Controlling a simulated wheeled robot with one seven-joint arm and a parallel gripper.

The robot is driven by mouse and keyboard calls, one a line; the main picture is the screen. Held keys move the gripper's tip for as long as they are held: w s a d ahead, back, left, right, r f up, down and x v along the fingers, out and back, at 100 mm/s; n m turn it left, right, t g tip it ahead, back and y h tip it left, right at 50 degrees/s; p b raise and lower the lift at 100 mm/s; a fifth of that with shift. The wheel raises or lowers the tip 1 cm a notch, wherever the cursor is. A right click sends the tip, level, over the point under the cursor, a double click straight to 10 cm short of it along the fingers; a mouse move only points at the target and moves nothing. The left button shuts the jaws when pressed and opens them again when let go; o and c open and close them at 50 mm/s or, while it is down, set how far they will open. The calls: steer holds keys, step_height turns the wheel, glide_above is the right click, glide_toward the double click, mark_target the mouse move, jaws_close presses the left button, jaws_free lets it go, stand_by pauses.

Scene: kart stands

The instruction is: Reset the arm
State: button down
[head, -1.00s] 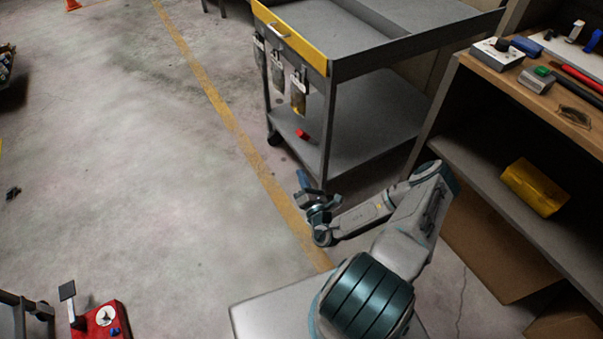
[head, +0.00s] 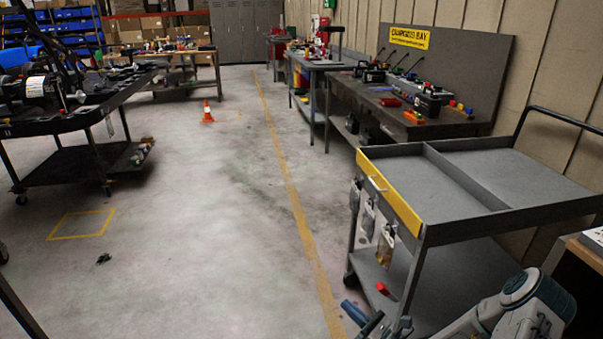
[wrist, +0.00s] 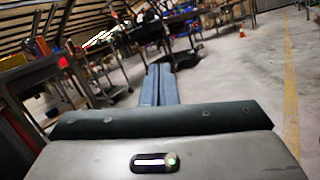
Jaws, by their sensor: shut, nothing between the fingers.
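My arm (head: 525,305) shows at the bottom right of the head view, beside the grey cart. Its lower links are cut off by the frame edge. My gripper (head: 352,311) is at the bottom edge, left of the cart's near leg, with its blue fingertips showing over the floor. In the wrist view my gripper (wrist: 160,75) points ahead with both blue fingers pressed together. Nothing is held between them.
The grey cart (head: 480,218) with a yellow edge stands close on the right, a red block (head: 383,288) on its lower shelf. A workbench (head: 370,108) stands behind it. A dark cart (head: 62,168) and orange cone (head: 207,112) are left. The middle floor is clear.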

steer(key=s+a+r+n+g+h+p, duration=0.2)
steer(key=s+a+r+n+g, duration=0.2)
steer(key=s+r+n+g, duration=0.45)
steer(key=s+a+r+n+g+h+p, duration=0.25)
steer(key=s+r+n+g, duration=0.25)
steer(key=r+n+g, duration=0.5)
steer(key=s+d+r+n+t+h+p, duration=0.2)
steer(key=s+d+r+n+t+h, duration=0.1)
steer(key=r, duration=0.5)
steer(key=s+d+r+n+t+h+p, duration=0.2)
steer(key=s+d+r+n+t+h, duration=0.2)
steer(key=s+d+r+n+h, duration=0.1)
step_height(320, 180, up, 4)
steer(key=s+n+h, duration=0.1)
steer(key=n+h, duration=0.1)
steer(key=n, duration=0.1)
steer(key=shift+s+f+p, duration=0.15)
steer(key=shift+f+p, duration=0.05)
steer(key=shift+p, duration=0.2)
steer(key=shift+a+h, duration=0.1)
steer(key=shift+h, duration=0.15)
